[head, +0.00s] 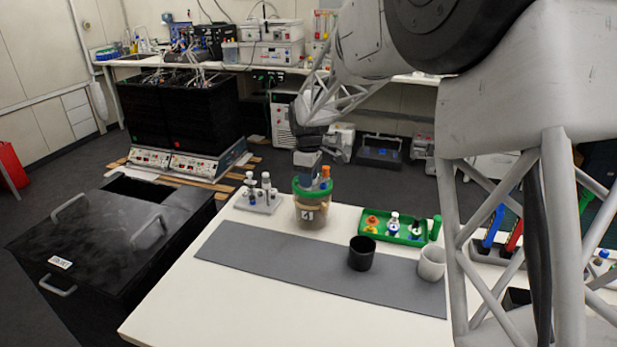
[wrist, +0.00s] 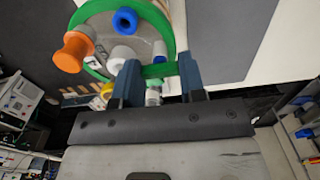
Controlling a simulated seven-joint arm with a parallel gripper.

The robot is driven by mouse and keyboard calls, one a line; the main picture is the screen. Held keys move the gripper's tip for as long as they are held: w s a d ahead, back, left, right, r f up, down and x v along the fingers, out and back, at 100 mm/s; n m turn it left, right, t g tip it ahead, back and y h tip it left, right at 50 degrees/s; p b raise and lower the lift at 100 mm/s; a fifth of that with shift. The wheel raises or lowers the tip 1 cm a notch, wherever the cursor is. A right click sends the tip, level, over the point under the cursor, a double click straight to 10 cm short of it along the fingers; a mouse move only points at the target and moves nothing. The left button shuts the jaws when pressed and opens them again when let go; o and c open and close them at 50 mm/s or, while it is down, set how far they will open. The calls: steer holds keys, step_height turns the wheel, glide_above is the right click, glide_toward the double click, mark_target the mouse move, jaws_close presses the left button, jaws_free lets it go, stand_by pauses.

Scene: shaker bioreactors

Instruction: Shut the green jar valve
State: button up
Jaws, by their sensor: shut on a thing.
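The jar (head: 311,212) is a brownish see-through vessel with a green lid rim (head: 300,191) and a label, standing on the white table. In the wrist view its green rim (wrist: 92,12) curves round an orange knob (wrist: 74,50), a blue-capped port (wrist: 125,20) and a white fitting (wrist: 121,57). My gripper (head: 308,167) is over the jar top, pointing down. In the wrist view its two dark blue fingers (wrist: 158,76) are on either side of a green bar, the green valve (wrist: 160,70), and are shut on it. The valve's exact angle is partly hidden.
A grey mat (head: 290,265) runs along the table with a black cup (head: 361,254) and a white cup (head: 432,264). A green tray (head: 380,236) with small parts is right of the jar. A rack of white-capped bottles (head: 251,205) stands close on its left.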

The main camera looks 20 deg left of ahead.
steer(key=shift+m, duration=0.3)
steer(key=m, duration=0.3)
steer(key=shift+m, duration=0.3)
steer(key=m, duration=1.3)
steer(key=shift+m, duration=0.3)
steer(key=o, duration=0.9)
steer(key=shift+o, duration=0.2)
